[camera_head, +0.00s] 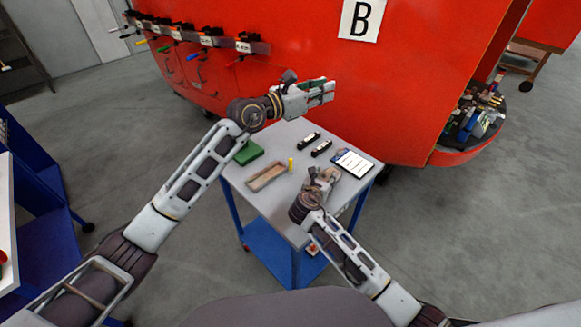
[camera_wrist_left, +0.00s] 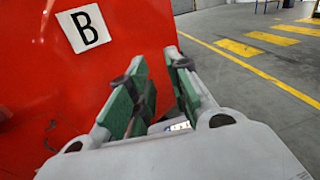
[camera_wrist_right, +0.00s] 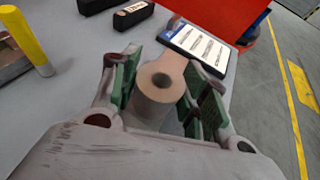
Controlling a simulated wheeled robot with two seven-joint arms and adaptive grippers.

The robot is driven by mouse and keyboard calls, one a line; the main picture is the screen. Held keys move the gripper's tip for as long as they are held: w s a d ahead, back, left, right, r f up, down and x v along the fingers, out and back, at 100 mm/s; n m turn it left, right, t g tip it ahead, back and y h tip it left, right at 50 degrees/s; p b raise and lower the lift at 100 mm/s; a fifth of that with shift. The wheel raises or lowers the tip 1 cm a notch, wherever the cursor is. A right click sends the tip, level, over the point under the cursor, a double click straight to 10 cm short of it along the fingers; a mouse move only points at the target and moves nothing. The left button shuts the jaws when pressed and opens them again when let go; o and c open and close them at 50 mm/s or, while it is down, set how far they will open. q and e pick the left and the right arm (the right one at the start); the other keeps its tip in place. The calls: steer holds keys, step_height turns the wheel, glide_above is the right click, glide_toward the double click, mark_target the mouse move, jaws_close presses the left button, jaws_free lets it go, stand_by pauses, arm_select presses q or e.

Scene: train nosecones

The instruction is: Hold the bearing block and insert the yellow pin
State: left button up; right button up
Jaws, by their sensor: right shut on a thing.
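The yellow pin (camera_head: 291,164) stands upright on the grey table top, and it also shows at the upper left of the right wrist view (camera_wrist_right: 24,40). My right gripper (camera_head: 327,174) is low over the table, to the right of the pin. It is shut on the bearing block (camera_wrist_right: 155,95), a beige rounded piece with a dark round hole facing the wrist camera. My left gripper (camera_head: 326,92) is high above the table's far edge, in front of the red train nose. Its green-padded fingers (camera_wrist_left: 158,85) are apart with nothing between them.
A wooden tray (camera_head: 254,186) lies left of the pin, with a green box (camera_head: 249,153) behind it. Two black blocks (camera_head: 309,140) lie toward the back. A clipboard (camera_head: 353,163) lies at the right edge. The red train nose (camera_head: 300,50) stands behind the table.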

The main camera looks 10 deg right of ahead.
arm_select(q)
steer(key=w+d+r+n+t+h, duration=0.1)
steer(key=d+r+n+t+h, duration=0.1)
steer(key=r+n, duration=0.4)
steer(key=w+d+r+n+t+h, duration=0.1)
steer(key=d+r+n+t, duration=0.15)
steer(key=r+n, duration=0.4)
steer(key=w+a+f+n+t+y, duration=0.1)
steer(key=w+a+f+n+y, duration=0.2)
steer(key=f+n, duration=0.4)
steer(key=w+a+f+n+y, duration=0.1)
steer(key=w+f+n+y, duration=0.2)
steer(key=f+n+y, duration=0.4)
steer(key=w+a+f+n+t+y, duration=0.1)
steer(key=w+a+f+n+y, duration=0.25)
steer(key=n, duration=0.55)
steer(key=s+a+f+n+g+y, duration=0.2)
steer(key=s+f+n+g, duration=0.3)
steer(key=f, duration=0.3)
steer(key=s+a+f+n+g+y, duration=0.2)
steer(key=s+a+f+n+g, duration=0.1)
steer(key=f, duration=0.6)
steer(key=shift+s+a+f+n+g, duration=0.2)
steer(key=shift+s+a+n+g, duration=0.2)
steer(key=shift+s+n+g, duration=0.7)
